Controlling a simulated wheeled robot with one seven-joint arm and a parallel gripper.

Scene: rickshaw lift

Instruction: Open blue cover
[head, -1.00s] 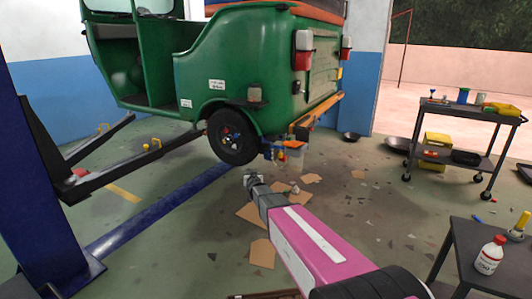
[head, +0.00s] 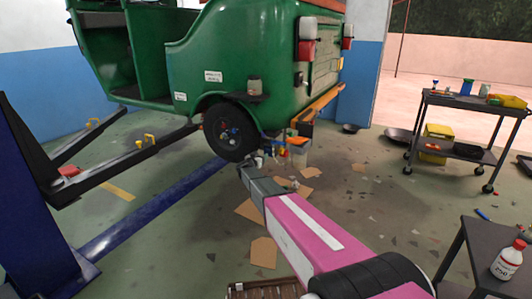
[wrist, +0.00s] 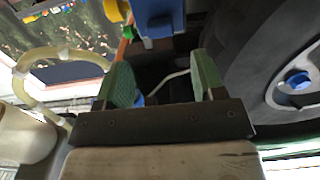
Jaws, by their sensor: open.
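My gripper (head: 258,162) is at the rear underside of the green rickshaw (head: 190,75), just right of its rear wheel (head: 232,132). In the wrist view my gripper (wrist: 163,80) has its two green-padded fingers apart with nothing clearly held between them. A blue part (wrist: 158,18), which may be the blue cover, is ahead of the fingers at the top edge, partly cut off. A yellow piece (wrist: 116,10) sits beside it. A thin pale line runs behind the finger gap. I cannot tell whether the blue part is open or shut.
The dark tyre (wrist: 250,50) is close on the right in the wrist view. A pale curved tube (wrist: 28,62) is on the left. Blue lift post (head: 38,195), tool cart (head: 462,100) and a table with a white bottle (head: 508,260) stand around. Cardboard lies on the floor.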

